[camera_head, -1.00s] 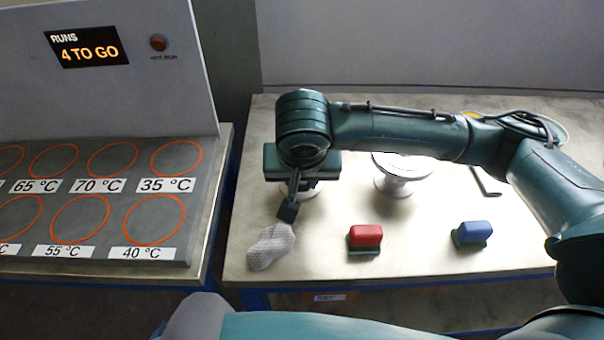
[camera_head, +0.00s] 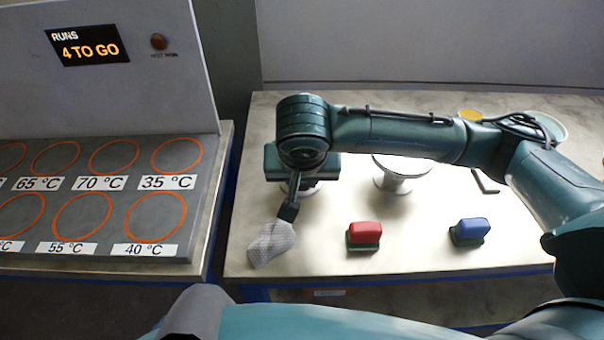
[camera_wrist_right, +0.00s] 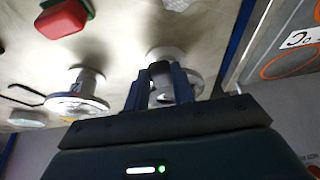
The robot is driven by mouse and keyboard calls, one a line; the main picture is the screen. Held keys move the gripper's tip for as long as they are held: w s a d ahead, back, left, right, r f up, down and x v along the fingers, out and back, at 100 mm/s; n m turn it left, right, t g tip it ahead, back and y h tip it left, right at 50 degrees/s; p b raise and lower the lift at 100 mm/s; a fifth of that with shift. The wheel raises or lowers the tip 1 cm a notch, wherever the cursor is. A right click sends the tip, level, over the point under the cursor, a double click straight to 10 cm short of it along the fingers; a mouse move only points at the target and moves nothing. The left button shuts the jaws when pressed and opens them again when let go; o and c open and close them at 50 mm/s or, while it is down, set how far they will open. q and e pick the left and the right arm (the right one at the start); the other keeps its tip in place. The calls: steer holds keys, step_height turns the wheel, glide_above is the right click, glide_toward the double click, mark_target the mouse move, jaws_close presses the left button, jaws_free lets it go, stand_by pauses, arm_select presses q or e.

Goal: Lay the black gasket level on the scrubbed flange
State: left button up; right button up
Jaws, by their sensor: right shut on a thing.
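My right gripper (camera_head: 290,207) hangs over the left flanged vessel (camera_head: 304,191), low and close to it. In the right wrist view the two fingers of the gripper (camera_wrist_right: 160,80) are shut on a small dark thing (camera_wrist_right: 160,69). Its full shape does not show, so I cannot tell that it is the black gasket. The pale left vessel (camera_wrist_right: 194,82) shows behind the fingers, and its top is partly hidden. A second flanged vessel (camera_head: 397,180) stands to the right, partly behind my right arm. I cannot tell which flange is scrubbed. My left gripper is not in view.
A pale mesh cloth (camera_head: 271,243) lies at the front left. A red block (camera_head: 365,232) and a blue block (camera_head: 470,229) stand on green bases. A dark bent rod (camera_head: 487,183), a yellow disc (camera_head: 470,115) and a bowl (camera_head: 552,124) lie right. A panel with orange rings (camera_head: 60,205) stands left.

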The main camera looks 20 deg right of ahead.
steer(key=o, duration=1.1)
steer(key=shift+c, duration=0.2)
